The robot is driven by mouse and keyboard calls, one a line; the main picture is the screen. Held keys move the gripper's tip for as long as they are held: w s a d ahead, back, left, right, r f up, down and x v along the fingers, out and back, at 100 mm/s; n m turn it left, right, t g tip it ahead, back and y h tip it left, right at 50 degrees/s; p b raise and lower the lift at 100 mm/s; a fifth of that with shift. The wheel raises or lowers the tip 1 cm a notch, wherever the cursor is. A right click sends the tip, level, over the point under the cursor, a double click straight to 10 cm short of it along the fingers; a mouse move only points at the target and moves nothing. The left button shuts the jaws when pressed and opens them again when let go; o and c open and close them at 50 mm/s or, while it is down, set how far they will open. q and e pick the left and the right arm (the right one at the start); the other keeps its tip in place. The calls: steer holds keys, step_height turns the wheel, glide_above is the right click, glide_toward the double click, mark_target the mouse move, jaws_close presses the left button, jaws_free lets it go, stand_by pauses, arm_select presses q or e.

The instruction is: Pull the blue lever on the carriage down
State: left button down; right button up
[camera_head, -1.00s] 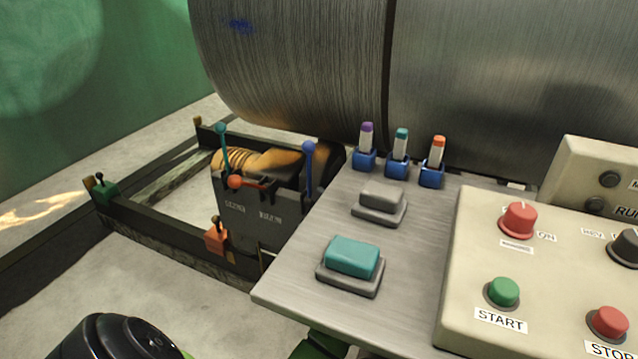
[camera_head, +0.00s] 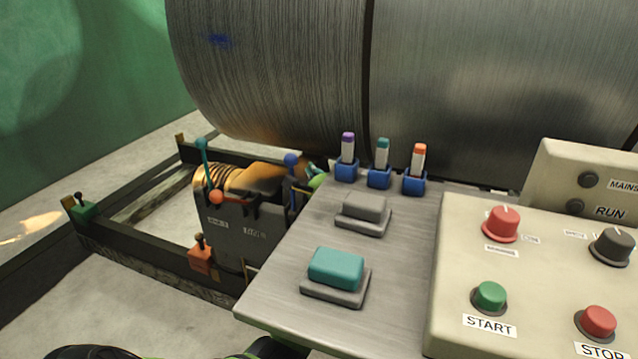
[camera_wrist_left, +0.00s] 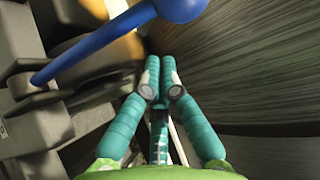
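The blue lever (camera_head: 291,160) stands upright on the right side of the dark grey carriage (camera_head: 235,226), its round ball at the top. In the left wrist view the blue lever (camera_wrist_left: 95,48) crosses the upper left, with its ball at the top edge. My left gripper (camera_wrist_left: 160,64) has its teal fingertips together with nothing between them. The fingers are beside the lever, and a gap shows in the wrist view. In the head view a small part of my left gripper (camera_head: 314,176) shows just right of the lever, partly hidden by the panel. My right gripper is out of view.
A teal lever (camera_head: 202,158) and a red-orange knob (camera_head: 216,197) are also on the carriage. A large metal drum (camera_head: 270,80) curves close behind. The grey panel (camera_head: 345,225) with buttons and coloured markers (camera_head: 382,163) lies to the right. Dark rails (camera_head: 130,245) surround the carriage.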

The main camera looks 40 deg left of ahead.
arm_select(q)
steer(key=s, duration=0.1)
steer(key=s+a, duration=0.1)
steer(key=s, duration=0.1)
steer(key=shift+p, duration=0.4)
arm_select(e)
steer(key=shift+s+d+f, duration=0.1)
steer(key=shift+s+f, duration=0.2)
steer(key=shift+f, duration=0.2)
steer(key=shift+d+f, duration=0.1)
